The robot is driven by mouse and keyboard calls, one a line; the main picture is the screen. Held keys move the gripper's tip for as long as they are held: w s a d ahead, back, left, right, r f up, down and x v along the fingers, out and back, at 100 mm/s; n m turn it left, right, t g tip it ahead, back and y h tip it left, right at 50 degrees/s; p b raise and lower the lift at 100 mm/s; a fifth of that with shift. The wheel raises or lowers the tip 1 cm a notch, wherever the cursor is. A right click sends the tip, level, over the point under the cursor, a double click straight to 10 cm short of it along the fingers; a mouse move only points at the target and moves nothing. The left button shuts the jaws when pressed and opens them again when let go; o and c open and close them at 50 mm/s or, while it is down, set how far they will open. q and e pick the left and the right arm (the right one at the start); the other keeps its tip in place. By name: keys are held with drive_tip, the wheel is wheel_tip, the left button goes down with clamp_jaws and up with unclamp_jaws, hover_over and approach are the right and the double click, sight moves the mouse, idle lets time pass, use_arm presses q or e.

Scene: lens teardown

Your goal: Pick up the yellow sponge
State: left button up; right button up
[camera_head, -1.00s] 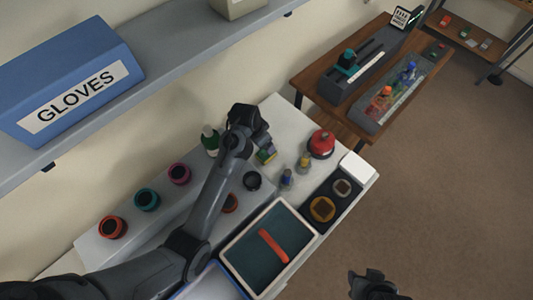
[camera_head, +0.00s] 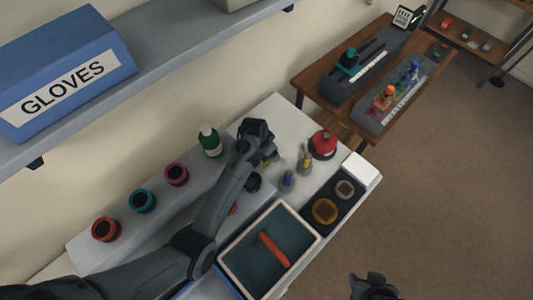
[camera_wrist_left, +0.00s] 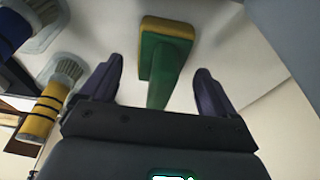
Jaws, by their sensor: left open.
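The yellow sponge (camera_wrist_left: 167,27) shows in the left wrist view as a yellow layer on a green block, with a green stem running toward my gripper. My left gripper (camera_wrist_left: 159,70) is open, with one dark finger on each side of the stem and a gap on both sides. In the head view my left gripper (camera_head: 262,150) is over the white bench and hides most of the sponge; only a small yellow-green bit shows. My right gripper (camera_head: 372,286) is at the bottom edge of the head view, away from the bench; its jaw opening is unclear.
A tray (camera_head: 232,262) with an orange-red bar lies in front. A shelf (camera_head: 165,50) hangs at upper left.

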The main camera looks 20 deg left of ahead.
use_arm(q)
drive_tip(key=shift+x, duration=0.95)
drive_tip(key=c, duration=1.2)
drive_tip(key=shift+o, duration=0.2)
